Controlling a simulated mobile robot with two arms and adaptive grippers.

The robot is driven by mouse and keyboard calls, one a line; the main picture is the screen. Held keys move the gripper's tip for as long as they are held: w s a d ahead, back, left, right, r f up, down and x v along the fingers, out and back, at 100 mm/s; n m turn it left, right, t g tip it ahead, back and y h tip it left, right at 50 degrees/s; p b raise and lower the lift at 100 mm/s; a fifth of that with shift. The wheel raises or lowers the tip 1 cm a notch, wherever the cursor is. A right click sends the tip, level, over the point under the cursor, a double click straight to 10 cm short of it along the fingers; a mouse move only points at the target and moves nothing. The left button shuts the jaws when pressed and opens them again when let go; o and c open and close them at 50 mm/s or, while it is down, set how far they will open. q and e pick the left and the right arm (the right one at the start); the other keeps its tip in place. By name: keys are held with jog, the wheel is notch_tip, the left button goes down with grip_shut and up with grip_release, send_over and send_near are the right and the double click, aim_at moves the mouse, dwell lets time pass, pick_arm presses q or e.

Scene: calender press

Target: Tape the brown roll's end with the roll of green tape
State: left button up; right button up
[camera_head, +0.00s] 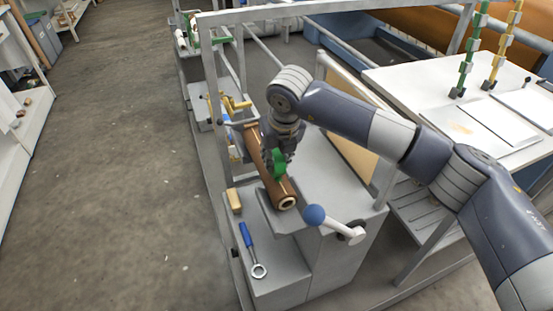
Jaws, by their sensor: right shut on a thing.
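The brown roll (283,188) lies on the grey machine top, its near end with a pale core facing me. My right gripper (278,160) points down at the roll's upper side. It is shut on the roll of green tape (279,166), which is at the brown roll's surface, a little behind its near end. I cannot tell whether the tape touches the roll. The gripper hides part of the brown roll's middle. My left gripper is not in view.
A lever with a blue ball (315,214) stands right of the roll's end. A blue-handled wrench (250,247) and a tan block (234,201) lie on the front ledge. A white table (410,80) stands at the right. The floor at left is clear.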

jog(key=shift+w+a, duration=0.1)
jog(key=shift+w, duration=0.1)
jog(key=shift+w+f, duration=0.1)
jog(key=shift+w, duration=0.05)
jog(key=shift+w+a+b, duration=0.2)
jog(key=shift+w+b, duration=0.2)
jog(key=shift+b, duration=0.05)
jog(key=shift+w, duration=0.1)
dwell(0.3)
jog(key=shift+w+a+b, duration=0.25)
jog(key=shift+w+b, duration=0.1)
jog(key=shift+w, duration=0.1)
jog(key=shift+w, duration=0.15)
jog(key=shift+w+a+b, duration=0.25)
jog(key=shift+w+b, duration=0.05)
jog(key=shift+w, duration=0.05)
jog(key=shift+w, duration=0.1)
dwell(0.3)
